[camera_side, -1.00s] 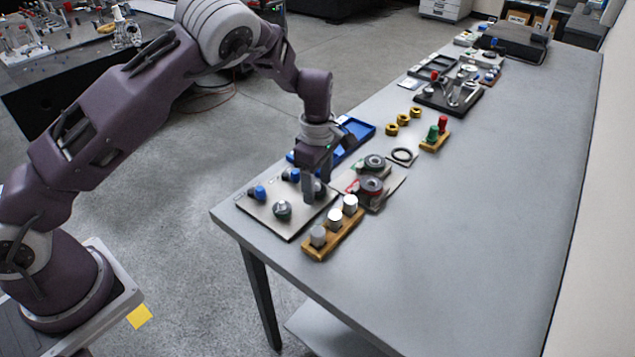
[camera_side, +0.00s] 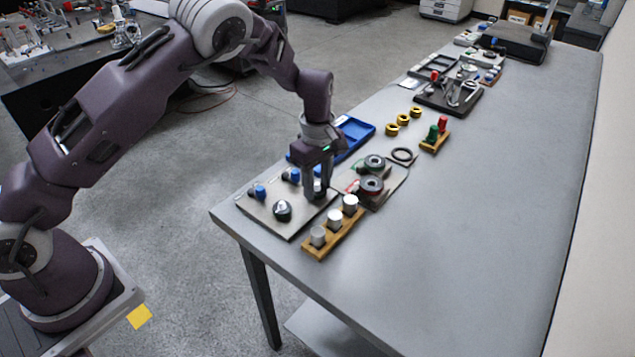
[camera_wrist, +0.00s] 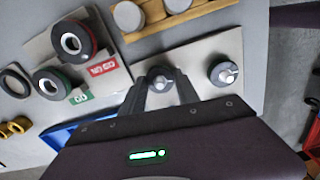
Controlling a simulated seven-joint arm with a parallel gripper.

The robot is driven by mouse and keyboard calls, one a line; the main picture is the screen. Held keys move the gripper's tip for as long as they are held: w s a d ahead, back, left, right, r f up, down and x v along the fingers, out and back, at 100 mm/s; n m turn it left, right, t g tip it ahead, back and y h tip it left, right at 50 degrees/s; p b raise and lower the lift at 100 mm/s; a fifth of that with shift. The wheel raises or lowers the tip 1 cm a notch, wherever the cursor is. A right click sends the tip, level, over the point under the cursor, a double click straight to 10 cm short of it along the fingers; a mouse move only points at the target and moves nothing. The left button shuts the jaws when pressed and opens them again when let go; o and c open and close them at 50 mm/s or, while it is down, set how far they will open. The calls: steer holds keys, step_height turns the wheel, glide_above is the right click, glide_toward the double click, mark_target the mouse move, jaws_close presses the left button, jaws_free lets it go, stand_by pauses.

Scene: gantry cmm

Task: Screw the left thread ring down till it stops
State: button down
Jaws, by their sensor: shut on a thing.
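A dark thread ring (camera_wrist: 160,79) with a bright stud at its centre sits on the light plate (camera_wrist: 205,52), between the fingertips of my gripper (camera_wrist: 161,84) in the wrist view. My gripper (camera_side: 318,194) points down over the right part of the plate (camera_side: 293,230) in the side view and is shut on this ring. Its fingers mostly hide the ring there. A second dark ring (camera_wrist: 222,72) with a bright stud stands apart to the right in the wrist view; it also shows in the side view (camera_side: 282,210). Thread depth cannot be told.
A wooden rack (camera_side: 333,235) with white-topped cylinders stands close in front of the plate. Blue-topped pieces (camera_side: 260,192) stand at the plate's back. Red and green marked ring gauges (camera_side: 371,185) lie to the right. A blue tray (camera_side: 355,133) lies behind. The right tabletop is clear.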

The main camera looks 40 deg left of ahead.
steer(key=m, duration=0.4)
steer(key=shift+m, duration=0.3)
steer(key=m, duration=0.5)
steer(key=shift+r, duration=0.1)
steer(key=m, duration=0.9)
steer(key=shift+m, duration=0.4)
steer(key=c, duration=0.9)
jaws_free()
step_height(320, 180, up, 7)
